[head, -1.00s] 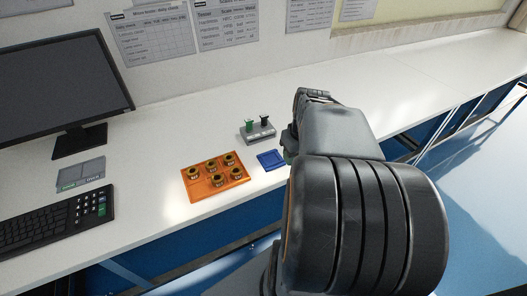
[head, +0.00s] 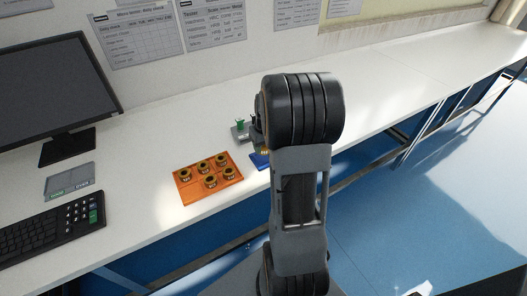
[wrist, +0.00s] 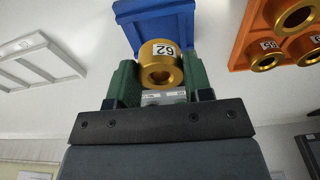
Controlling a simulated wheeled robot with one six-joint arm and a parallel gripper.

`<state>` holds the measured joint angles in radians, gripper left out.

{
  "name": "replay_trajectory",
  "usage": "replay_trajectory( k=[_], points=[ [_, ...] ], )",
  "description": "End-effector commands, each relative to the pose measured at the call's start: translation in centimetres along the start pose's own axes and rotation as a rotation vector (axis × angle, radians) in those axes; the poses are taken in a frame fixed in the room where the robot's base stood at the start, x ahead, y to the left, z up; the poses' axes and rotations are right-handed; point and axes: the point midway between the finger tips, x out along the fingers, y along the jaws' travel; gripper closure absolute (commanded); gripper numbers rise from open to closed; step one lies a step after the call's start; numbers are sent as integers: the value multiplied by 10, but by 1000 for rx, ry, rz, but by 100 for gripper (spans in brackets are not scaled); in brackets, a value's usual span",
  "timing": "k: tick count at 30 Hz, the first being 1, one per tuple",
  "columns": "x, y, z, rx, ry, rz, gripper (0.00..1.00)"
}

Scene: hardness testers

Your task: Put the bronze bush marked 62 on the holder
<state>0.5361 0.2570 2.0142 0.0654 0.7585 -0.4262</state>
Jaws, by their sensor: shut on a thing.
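The bronze bush marked 62 (wrist: 161,65) is between the green fingers of my gripper (wrist: 160,78) in the wrist view, its number and bore showing. My gripper is shut on it. In the head view a small gold spot by the blue pad (head: 257,161) looks like this bush; my arm hides most of the gripper. The blue pad (wrist: 153,22) is behind the bush in the wrist view; I cannot tell whether they touch.
An orange tray (head: 189,202) with several bronze bushes lies left of the pad; its edge shows in the wrist view (wrist: 240,48). A monitor (head: 50,85), keyboard (head: 45,228) and grey plate (head: 70,181) are farther left. A pale frame (wrist: 35,62) is in the wrist view. The counter's right side is clear.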

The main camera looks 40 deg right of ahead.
Motion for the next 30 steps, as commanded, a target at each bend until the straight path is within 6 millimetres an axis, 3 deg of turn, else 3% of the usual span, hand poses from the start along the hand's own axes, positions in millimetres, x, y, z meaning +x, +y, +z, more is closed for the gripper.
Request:
replay_trajectory(
  k=[9,11,15,16,23,30],
  points=[
    [34,0,0,0,-1,-1,88],
    [36,0,0,0,0,0,92],
    [36,0,1,0,-1,-1,92],
    [37,0,1,0,-3,-1,52],
    [36,0,1,0,-2,-1,30],
    [35,0,0,0,-1,0,28]
  ],
)
